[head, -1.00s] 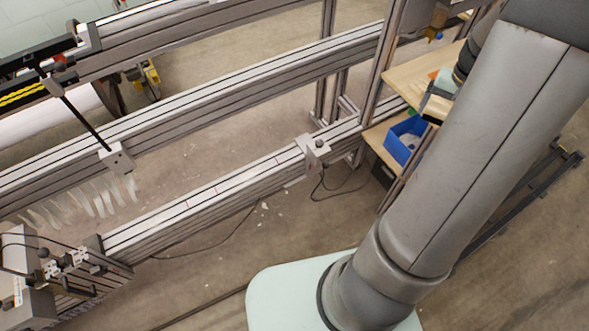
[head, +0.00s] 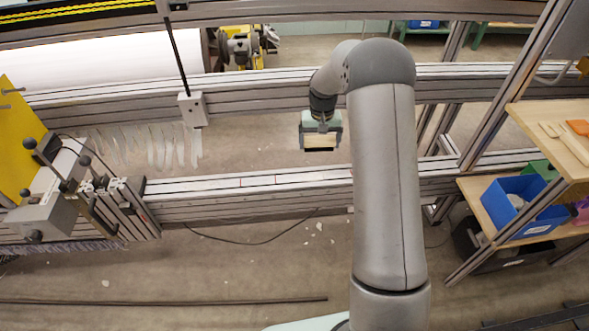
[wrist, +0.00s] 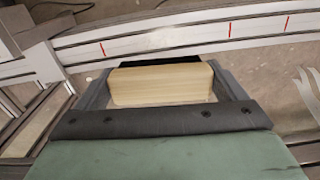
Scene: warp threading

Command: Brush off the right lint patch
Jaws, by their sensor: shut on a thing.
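My gripper (head: 320,130) is shut on a pale wooden brush block (wrist: 165,84). In the wrist view the block lies between the two dark fingers, with a black edge along its far side. In the head view the brush (head: 320,142) hangs in the gap behind the lower front rail (head: 250,183), apart from it. The rail also crosses the top of the wrist view (wrist: 190,36), with red marks on its pale top face. A faint whitish area shows between the marks, but I cannot tell a distinct right lint patch.
A grey clamp block on a black rod (head: 192,108) and hanging white strips (head: 165,146) are left of the gripper. A yellow-panelled device (head: 25,135) stands far left. A shelf with a blue bin (head: 518,205) is at right.

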